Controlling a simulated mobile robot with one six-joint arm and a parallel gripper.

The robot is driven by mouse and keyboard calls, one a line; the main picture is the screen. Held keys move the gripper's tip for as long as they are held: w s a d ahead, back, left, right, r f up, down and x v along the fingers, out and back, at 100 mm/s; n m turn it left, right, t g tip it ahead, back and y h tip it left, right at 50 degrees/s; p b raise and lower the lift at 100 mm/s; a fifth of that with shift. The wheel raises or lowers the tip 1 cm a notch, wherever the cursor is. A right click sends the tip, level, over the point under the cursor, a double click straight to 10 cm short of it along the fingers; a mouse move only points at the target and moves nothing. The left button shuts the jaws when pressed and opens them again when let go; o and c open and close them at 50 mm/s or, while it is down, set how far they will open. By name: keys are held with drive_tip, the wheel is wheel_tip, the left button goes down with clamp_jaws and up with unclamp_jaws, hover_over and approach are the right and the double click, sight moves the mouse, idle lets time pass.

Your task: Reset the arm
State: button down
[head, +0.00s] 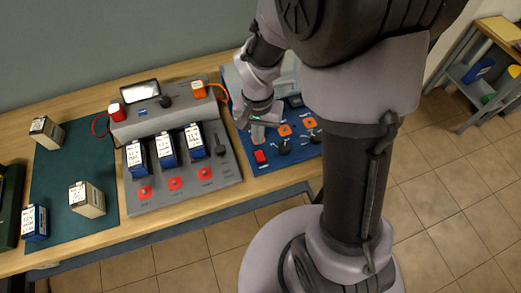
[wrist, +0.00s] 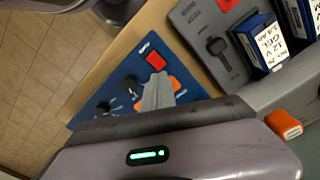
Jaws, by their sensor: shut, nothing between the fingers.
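My gripper (head: 258,136) hangs over the blue control panel (head: 266,178) at the right part of the bench. Its fingers are shut with nothing between them; in the wrist view the closed grey fingertips (wrist: 158,90) point at the panel near a red rocker switch (wrist: 155,61). The same red switch (head: 260,157) shows just below the gripper in the head view. Whether the fingertips touch the panel I cannot tell. The arm covers the panel's right and rear parts.
A grey charger station (head: 157,195) with several blue batteries stands left of the panel. A dark green mat (head: 56,178) with more batteries lies further left. Black knobs (head: 285,147) and orange pieces (head: 285,130) stand on the panel. A shelf cart (head: 482,75) is at the far right.

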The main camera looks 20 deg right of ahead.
drive_tip(key=shift+r, duration=0.25)
drive_tip(key=s+a+r+t+y+b, duration=0.1)
drive_tip(key=s+a+r+t+b, duration=0.1)
drive_tip(key=s+r, duration=0.4)
drive_tip(key=s+a+r+n+t+y+b, duration=0.1)
drive_tip(key=s+a+r+t+b, duration=0.1)
drive_tip(key=s+r, duration=0.4)
wheel_tip(320, 180, up, 3)
drive_tip(key=shift+s+f+n+t+b, duration=0.2)
drive_tip(key=shift+s+n+t+b, duration=0.15)
drive_tip(key=shift+t+b, duration=0.5)
